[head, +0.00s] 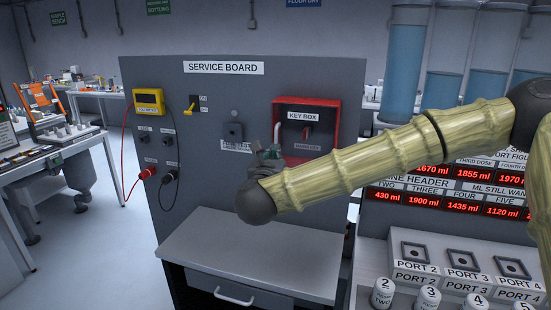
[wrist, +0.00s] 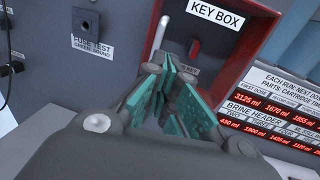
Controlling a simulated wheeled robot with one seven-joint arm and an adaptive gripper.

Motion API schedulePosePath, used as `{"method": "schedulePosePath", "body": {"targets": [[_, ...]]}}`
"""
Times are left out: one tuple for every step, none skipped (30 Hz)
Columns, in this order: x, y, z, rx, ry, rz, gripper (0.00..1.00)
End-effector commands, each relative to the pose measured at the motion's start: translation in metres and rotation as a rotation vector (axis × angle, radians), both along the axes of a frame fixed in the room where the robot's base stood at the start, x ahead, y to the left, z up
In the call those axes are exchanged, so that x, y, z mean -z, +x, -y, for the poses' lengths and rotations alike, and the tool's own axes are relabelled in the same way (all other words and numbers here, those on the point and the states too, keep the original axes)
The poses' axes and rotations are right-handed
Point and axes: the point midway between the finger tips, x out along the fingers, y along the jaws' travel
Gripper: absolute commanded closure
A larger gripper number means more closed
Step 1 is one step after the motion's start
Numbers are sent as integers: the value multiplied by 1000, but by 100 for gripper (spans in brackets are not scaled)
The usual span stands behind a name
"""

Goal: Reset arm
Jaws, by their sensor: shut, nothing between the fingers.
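My arm reaches in from the right in the head view, and my gripper (head: 268,157) is in front of the service board (head: 190,120). In the wrist view my gripper (wrist: 160,95) has its teal finger pads together with nothing seen between them. It points toward the lower left part of the red key box (head: 337,105), which also shows in the wrist view (wrist: 262,22). A pale lever or rod stands at the key box's left side, just beyond the fingers. I cannot tell whether the fingers touch it.
A yellow meter (head: 149,102) with red and black leads and a yellow switch lever (head: 190,107) are on the board's left. A grey shelf (head: 260,260) juts out below. Numbered ports (head: 463,260) and white containers (head: 428,298) stand at right. The floor at left is clear.

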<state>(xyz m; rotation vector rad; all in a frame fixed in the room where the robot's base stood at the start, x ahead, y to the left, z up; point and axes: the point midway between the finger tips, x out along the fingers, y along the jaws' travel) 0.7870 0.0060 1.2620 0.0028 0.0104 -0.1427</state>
Motion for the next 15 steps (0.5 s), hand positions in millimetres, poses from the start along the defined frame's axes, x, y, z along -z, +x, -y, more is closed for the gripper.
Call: {"method": "schedulePosePath", "body": {"targets": [[5, -10, -4, -5, -1, -2, 100], [5, -16, -6, -7, -1, -2, 100], [5, -23, -8, -9, -1, -2, 100], [5, -29, -9, -10, -2, -2, 100], [5, -34, -11, -11, -2, -2, 100], [5, -41, -12, -11, -2, -2, 100], [4, -46, -13, -11, -2, -2, 100], [4, -50, -13, -11, -3, -2, 100], [4, -56, -13, -11, -3, -2, 100], [4, -60, -14, -11, -3, -2, 100], [3, -63, -14, -10, -2, -2, 100], [3, -67, -14, -10, -1, -3, 100], [3, -69, -14, -9, -1, -4, 100], [3, -72, -14, -9, -2, -4, 100], [3, -74, -14, -8, -2, -4, 100]]}}
